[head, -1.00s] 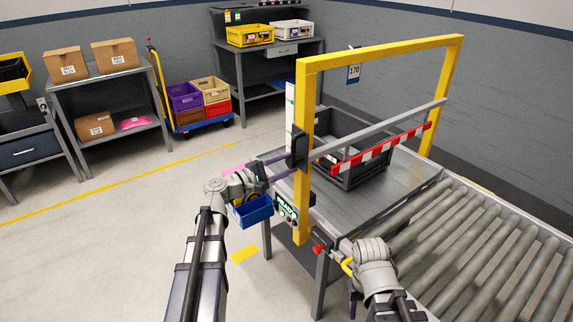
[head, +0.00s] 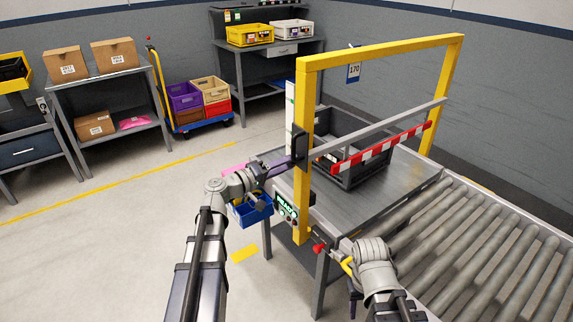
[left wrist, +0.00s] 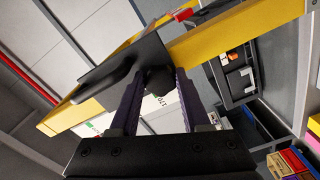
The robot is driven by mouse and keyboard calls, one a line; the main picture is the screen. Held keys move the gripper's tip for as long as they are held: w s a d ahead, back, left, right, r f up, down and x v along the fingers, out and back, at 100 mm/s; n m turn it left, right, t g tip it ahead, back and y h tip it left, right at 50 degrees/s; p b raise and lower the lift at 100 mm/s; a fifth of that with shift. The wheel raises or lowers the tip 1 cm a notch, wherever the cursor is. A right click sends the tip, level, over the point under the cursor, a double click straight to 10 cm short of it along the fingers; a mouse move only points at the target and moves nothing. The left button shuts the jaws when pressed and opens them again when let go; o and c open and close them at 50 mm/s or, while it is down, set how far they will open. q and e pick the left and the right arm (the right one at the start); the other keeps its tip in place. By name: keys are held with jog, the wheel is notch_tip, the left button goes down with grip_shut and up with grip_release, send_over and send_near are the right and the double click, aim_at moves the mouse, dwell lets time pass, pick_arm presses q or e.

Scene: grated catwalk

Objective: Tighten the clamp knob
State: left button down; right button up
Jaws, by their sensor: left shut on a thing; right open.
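A yellow frame (head: 304,90) stands over the table, with a grey crossbar (head: 380,130) between its posts. A black clamp bracket (head: 301,143) sits on the left post; it fills the upper left in the left wrist view (left wrist: 118,72). My left gripper (head: 290,162) is at this bracket. In the left wrist view its two dark purple fingers (left wrist: 158,92) are shut on the dark clamp knob (left wrist: 157,79), which is partly hidden between the tips. My right gripper (head: 355,300) is low by the table's front edge, open, its fingers mostly hidden by my arm.
A dark crate (head: 345,178) stands on the metal table behind the crossbar. A red-and-white striped bar (head: 382,148) runs below the crossbar. A blue bin (head: 252,212) and a control box (head: 286,208) are close below my left gripper. A roller conveyor (head: 490,240) extends right.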

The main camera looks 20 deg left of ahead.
pick_arm(q)
jog(key=shift+m, duration=0.7)
jog(key=shift+c, duration=1.9)
grip_release()
jog(key=shift+n, duration=0.3)
